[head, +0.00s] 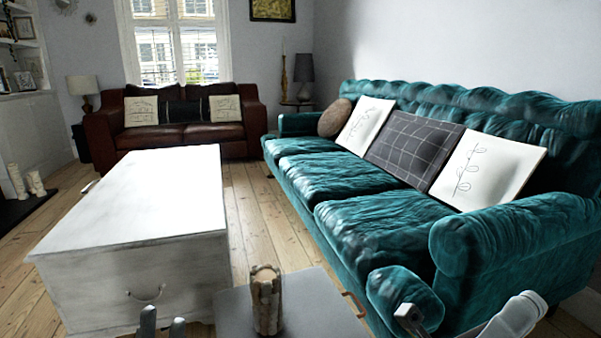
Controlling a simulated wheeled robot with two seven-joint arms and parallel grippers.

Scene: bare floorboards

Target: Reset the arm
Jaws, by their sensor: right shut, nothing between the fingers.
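My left gripper (163,325) shows only as two dark fingertips at the bottom edge, left of centre. There is a gap between them with nothing in it. My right gripper (408,318) is at the bottom edge, right of centre, in front of the teal sofa's near arm. It is shut and holds nothing. Most of both arms is out of frame; a white link of my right arm shows at the lower right.
A grey surface (322,310) with a copper-coloured handle lies between my grippers, bearing a beige-brown cylinder (266,300). A white chest (140,200) stands at left, a teal sofa (370,215) at right. Floorboards (255,215) between them are bare. A brown sofa (185,140) stands behind.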

